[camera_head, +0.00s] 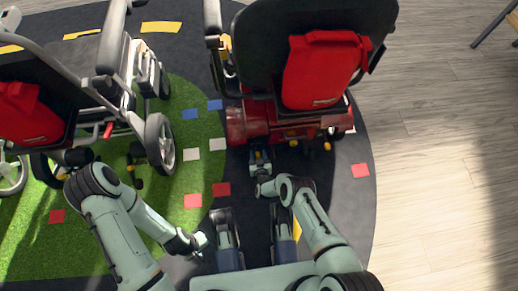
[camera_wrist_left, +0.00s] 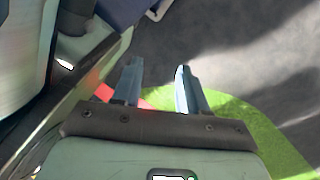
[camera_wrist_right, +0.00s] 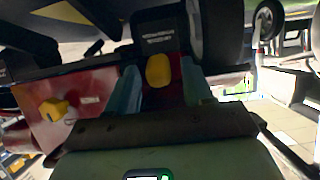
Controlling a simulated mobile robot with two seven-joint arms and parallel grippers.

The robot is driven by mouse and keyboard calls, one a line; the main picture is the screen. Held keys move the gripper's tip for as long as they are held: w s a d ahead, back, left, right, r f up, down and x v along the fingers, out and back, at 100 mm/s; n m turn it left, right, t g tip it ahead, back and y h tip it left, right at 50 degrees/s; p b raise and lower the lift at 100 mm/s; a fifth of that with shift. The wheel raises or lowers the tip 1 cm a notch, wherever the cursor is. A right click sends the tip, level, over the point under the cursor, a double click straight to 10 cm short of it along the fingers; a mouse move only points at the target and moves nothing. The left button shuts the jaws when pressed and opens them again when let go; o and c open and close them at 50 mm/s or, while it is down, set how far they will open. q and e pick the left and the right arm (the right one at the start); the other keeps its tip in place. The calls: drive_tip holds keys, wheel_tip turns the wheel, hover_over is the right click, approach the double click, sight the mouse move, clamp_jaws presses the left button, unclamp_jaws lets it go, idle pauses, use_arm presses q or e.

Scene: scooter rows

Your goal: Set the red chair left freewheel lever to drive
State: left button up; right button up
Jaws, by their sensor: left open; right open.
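The red chair (camera_head: 245,122) stands at the top middle of the head view, its red rear base facing me. My right gripper (camera_head: 260,158) is open at the left part of that base. In the right wrist view, a yellow lever (camera_wrist_right: 158,70) under a black label shows between or just beyond the open fingers (camera_wrist_right: 160,85); contact cannot be told. A second yellow lever (camera_wrist_right: 54,110) is on the red body further left. The label is too small to read, so the lever setting is unclear. My left gripper (camera_head: 203,240) is open and empty, low over the floor, away from the chair.
A red bag (camera_head: 322,70) hangs on the red chair's backrest. Another wheelchair (camera_head: 100,80) with a red bag stands on green turf at the left. Coloured floor squares lie around. The wooden floor (camera_head: 440,150) at the right is clear.

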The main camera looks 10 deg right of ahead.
sight(257, 145)
drive_tip(key=shift+w, duration=0.1)
use_arm(q)
drive_tip(key=shift+w, duration=0.15)
use_arm(e)
clamp_jaws()
drive_tip(key=r+g+p, duration=0.1)
drive_tip(key=w+r+g+p, duration=0.1)
drive_tip(key=r+g, duration=0.1)
drive_tip(key=shift+w+r+g, duration=0.15)
drive_tip(key=shift+w+g, duration=0.05)
drive_tip(key=shift+g, duration=0.3)
drive_tip(key=shift+w+r+g+b, duration=0.15)
drive_tip(key=shift+r+g+b, duration=0.25)
drive_tip(key=shift+g+b, duration=0.45)
use_arm(q)
drive_tip(key=shift+w+d+r, duration=0.1)
drive_tip(key=shift+w+r, duration=0.1)
drive_tip(key=shift+w, duration=0.35)
